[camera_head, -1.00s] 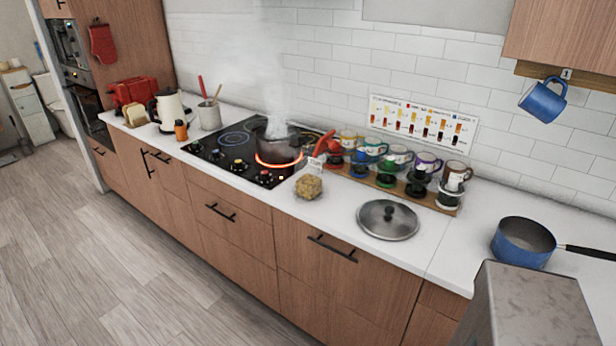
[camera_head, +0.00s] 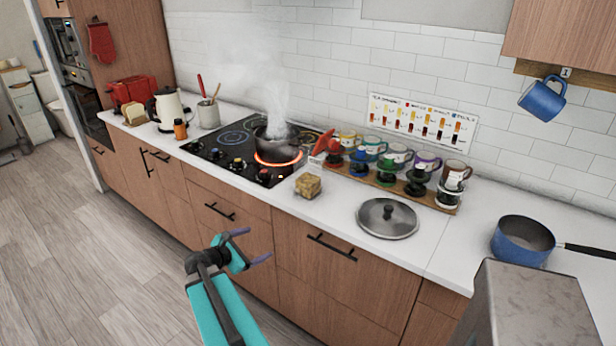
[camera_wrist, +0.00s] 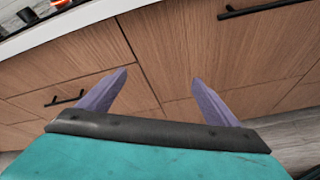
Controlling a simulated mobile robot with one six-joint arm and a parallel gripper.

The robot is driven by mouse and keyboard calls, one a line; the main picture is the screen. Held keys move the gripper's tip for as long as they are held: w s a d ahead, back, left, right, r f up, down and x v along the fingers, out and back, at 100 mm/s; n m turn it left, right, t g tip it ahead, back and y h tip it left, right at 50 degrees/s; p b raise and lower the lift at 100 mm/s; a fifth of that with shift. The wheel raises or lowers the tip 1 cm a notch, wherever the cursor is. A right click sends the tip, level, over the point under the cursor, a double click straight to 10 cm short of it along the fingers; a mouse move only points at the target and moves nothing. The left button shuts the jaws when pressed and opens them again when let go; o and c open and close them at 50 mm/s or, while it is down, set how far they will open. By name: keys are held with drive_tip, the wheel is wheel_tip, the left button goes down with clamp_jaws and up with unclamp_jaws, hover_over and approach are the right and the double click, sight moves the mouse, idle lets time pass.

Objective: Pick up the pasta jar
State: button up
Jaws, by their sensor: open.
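A small clear jar with tan pasta-like contents (camera_head: 308,186) stands near the front edge of the white counter, just right of the stove; its details are too small to make out. My gripper (camera_head: 258,244) is in front of the lower cabinets, below the counter top and to the left of the jar in the head view. Its two purple fingers are spread apart with nothing between them. In the wrist view my gripper (camera_wrist: 160,77) faces the wooden cabinet fronts, and the jar does not show there.
A steaming pot (camera_head: 278,145) sits on a glowing burner of the black stove (camera_head: 215,150). A metal lid (camera_head: 387,218) lies right of the jar. Behind is a wooden rack of mugs (camera_head: 385,179). A blue saucepan (camera_head: 523,241) stands farther right. Cabinet handles (camera_head: 331,247) stick out.

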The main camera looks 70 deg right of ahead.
drive_tip(key=s+d+r+n+h, duration=0.2)
drive_tip(key=s+d+r, duration=0.1)
drive_tip(key=d+r, duration=0.45)
drive_tip(key=n+g+h, duration=0.2)
drive_tip(key=h, duration=0.1)
approach(301, 173)
drive_tip(key=x, duration=0.4)
drive_tip(key=shift+s+r, duration=0.15)
drive_tip(key=shift+d, duration=0.1)
drive_tip(key=shift+p+x, duration=1.2)
drive_tip(key=shift+x, duration=3)
drive_tip(key=shift+d, duration=0.15)
drive_tip(key=shift+p+x, duration=1.4)
drive_tip(key=shift+x, duration=1.05)
drive_tip(key=shift+f, duration=0.25)
